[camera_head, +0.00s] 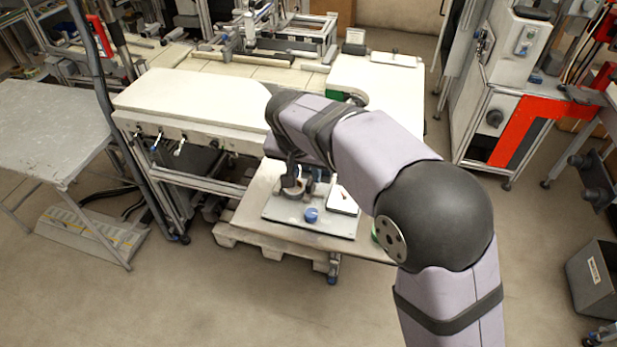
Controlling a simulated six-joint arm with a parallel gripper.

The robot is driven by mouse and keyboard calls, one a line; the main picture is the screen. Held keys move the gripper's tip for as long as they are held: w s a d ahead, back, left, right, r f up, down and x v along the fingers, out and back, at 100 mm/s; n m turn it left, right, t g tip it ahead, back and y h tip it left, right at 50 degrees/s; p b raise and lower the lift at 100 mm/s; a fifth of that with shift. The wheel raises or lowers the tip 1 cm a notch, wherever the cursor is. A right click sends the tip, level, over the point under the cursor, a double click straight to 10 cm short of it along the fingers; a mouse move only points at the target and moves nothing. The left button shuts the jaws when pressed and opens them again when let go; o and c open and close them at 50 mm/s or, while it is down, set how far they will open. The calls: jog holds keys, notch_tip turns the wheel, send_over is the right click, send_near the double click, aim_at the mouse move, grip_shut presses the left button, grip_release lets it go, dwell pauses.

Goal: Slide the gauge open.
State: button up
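My arm reaches from the lower right over a low table. My gripper (292,184) is a small dark shape at the arm's far end, pointing down at the left part of a grey plate (283,216). It is beside or over a brownish round part (292,192); I cannot tell whether they touch. Its fingers are too small and dark to read. A white panel with a small red mark (342,199) stands on the plate to the right, and a blue knob (311,215) sits near the front. I cannot tell for certain which part is the gauge. My arm hides the area behind.
The plate lies on a low pale table (246,211) over a wooden pallet (262,244). A white-topped workbench (190,97) stands behind to the left. A red and grey machine (515,130) is at the right, with a grey bin (595,280). The front floor is clear.

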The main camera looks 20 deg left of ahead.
aim_at(309, 182)
jog(key=shift+p+x, duration=0.8)
jog(key=shift+x, duration=1.9)
grip_shut()
